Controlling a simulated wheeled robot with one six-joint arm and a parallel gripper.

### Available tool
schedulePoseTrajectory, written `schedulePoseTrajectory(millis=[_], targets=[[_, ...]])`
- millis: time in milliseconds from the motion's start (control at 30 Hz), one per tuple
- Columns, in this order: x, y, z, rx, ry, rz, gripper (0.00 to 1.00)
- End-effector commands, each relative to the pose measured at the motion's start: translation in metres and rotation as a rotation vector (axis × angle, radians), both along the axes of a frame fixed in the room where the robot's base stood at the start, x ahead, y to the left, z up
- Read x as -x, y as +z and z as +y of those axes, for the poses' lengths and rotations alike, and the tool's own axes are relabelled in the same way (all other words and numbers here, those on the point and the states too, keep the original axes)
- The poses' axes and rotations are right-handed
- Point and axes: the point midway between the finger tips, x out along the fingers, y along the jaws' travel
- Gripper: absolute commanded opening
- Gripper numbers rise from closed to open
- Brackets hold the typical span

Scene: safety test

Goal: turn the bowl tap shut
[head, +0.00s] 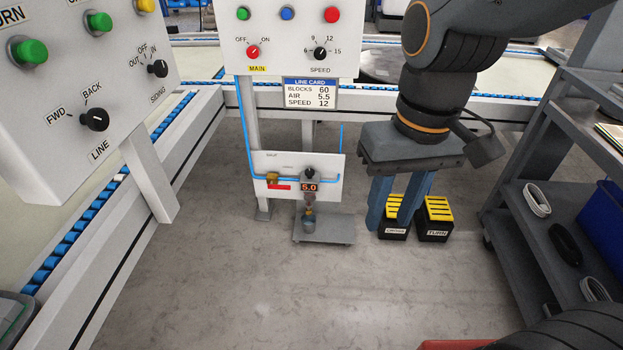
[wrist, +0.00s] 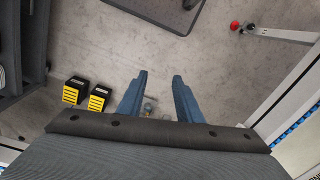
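A small white air panel (head: 325,165) hangs low under the control box. It carries a dark regulator knob, a display reading 5.0 (head: 309,187), and a small bowl under it. A tiny brass-coloured part (head: 309,211), which looks like the bowl tap, sits below, above a small grey cup (head: 309,226). The tap's setting is too small to tell. My gripper (head: 390,226) is open with two blue fingers, right of the panel and apart from it. In the wrist view its fingers (wrist: 159,76) are spread; a small unclear object (wrist: 148,104) shows between them, farther off.
Two black-and-yellow boxes (head: 434,218) stand on the floor behind my fingers. A grey shelf cart (head: 533,235) is on the right. The control box (head: 292,35) is above the panel. Conveyor frames run left and behind. The floor in front is mostly clear.

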Motion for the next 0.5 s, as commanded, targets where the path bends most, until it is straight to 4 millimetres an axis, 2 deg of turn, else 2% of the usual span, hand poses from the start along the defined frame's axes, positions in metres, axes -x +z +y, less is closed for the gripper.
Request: schedulePoseTrajectory(millis=[67, 167, 267, 500], targets=[[-0.006, -0.002, 0.002, -0.004, 0.004, -0.002, 0.32], [-0.026, -0.010, 0.010, -0.016, 0.021, -0.007, 0.32], [-0.062, -0.024, 0.024, -0.039, 0.050, -0.020, 0.32], [-0.168, -0.075, 0.063, -0.098, 0.136, -0.075, 0.32]])
